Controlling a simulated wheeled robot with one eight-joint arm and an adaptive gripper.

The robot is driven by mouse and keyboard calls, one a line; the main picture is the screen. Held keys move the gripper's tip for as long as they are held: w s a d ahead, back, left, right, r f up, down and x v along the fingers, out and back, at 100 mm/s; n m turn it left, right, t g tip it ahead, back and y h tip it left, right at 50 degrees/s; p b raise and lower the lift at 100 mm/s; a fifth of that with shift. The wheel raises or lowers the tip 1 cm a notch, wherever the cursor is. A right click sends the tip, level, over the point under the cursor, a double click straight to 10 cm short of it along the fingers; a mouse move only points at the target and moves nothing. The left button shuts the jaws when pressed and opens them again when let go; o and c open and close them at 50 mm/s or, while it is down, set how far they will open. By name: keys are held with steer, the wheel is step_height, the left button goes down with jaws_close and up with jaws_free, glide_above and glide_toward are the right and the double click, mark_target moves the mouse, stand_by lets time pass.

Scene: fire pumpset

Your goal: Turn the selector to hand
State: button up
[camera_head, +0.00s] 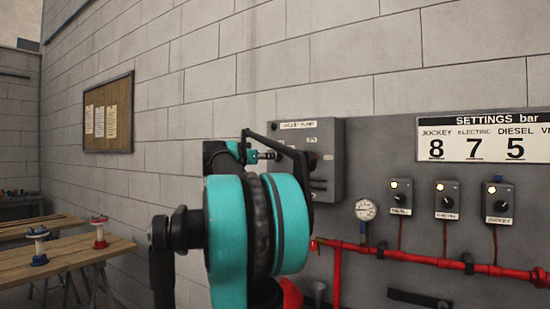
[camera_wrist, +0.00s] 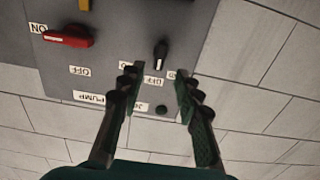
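The selector is a small black knob (camera_wrist: 161,55) with a white pointer line, on a grey control box (camera_wrist: 110,50). The wrist view shows the box's labels upside down; the small labels near the knob are partly covered by my fingers, and I cannot read HAND. My gripper (camera_wrist: 157,76) is open and empty. Its fingertips are apart, one to each side below the knob in that view; contact is not visible. In the head view the grey control box (camera_head: 325,150) is on the wall, and my arm hides its left part, with the gripper (camera_head: 268,155) near its face.
A red handle (camera_wrist: 68,38) with ON and OFF labels is beside the knob. Right of the box are a round gauge (camera_head: 365,210), three small knob boxes (camera_head: 447,200) and a red pipe (camera_head: 435,259). A wooden bench (camera_head: 75,250) stands at the left.

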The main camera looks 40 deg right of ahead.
mark_target(278, 157)
steer(key=x, duration=0.6)
steer(key=shift+d, duration=0.25)
jaws_close()
